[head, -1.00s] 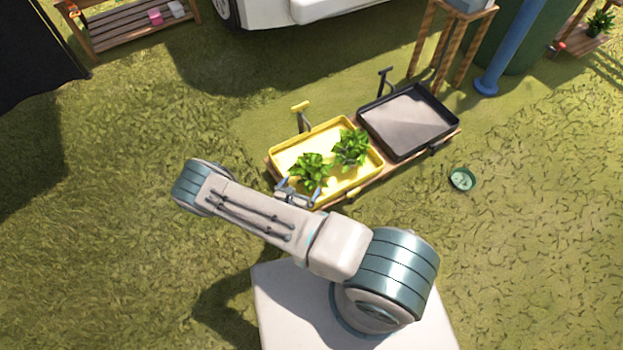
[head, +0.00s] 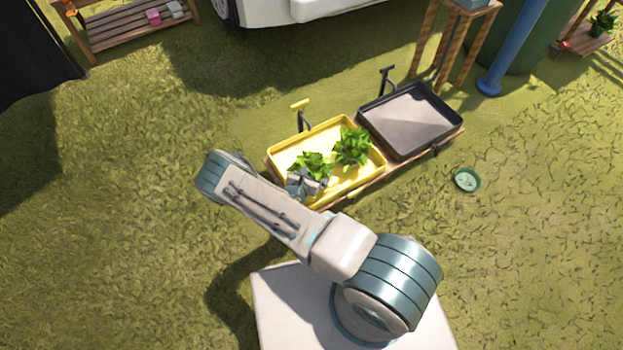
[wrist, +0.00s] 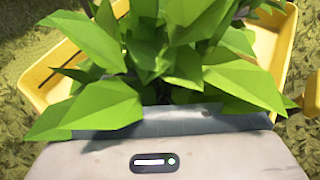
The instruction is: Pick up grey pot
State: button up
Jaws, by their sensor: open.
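Two leafy green plants stand in a yellow tray (head: 340,195): a left plant (head: 311,163) and a right plant (head: 352,147). Leaves cover what they grow in, so I cannot make out a grey pot beneath either one. My gripper (head: 306,184) is open at the near side of the left plant, over the tray's near edge. In the wrist view, broad leaves (wrist: 150,50) fill the middle, right in front of my gripper's pale housing. The fingertips are hidden there, and the yellow tray's wall (wrist: 40,90) shows at both sides.
A black-rimmed tray (head: 410,120) with a bare grey floor sits right of the yellow one on the same wooden cart. A small green dish (head: 467,180) lies on the grass to the right. A wooden stand (head: 455,45) and a blue post (head: 515,50) are behind.

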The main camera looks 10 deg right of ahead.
jog(key=shift+r, duration=0.1)
jog(key=c, duration=1.2)
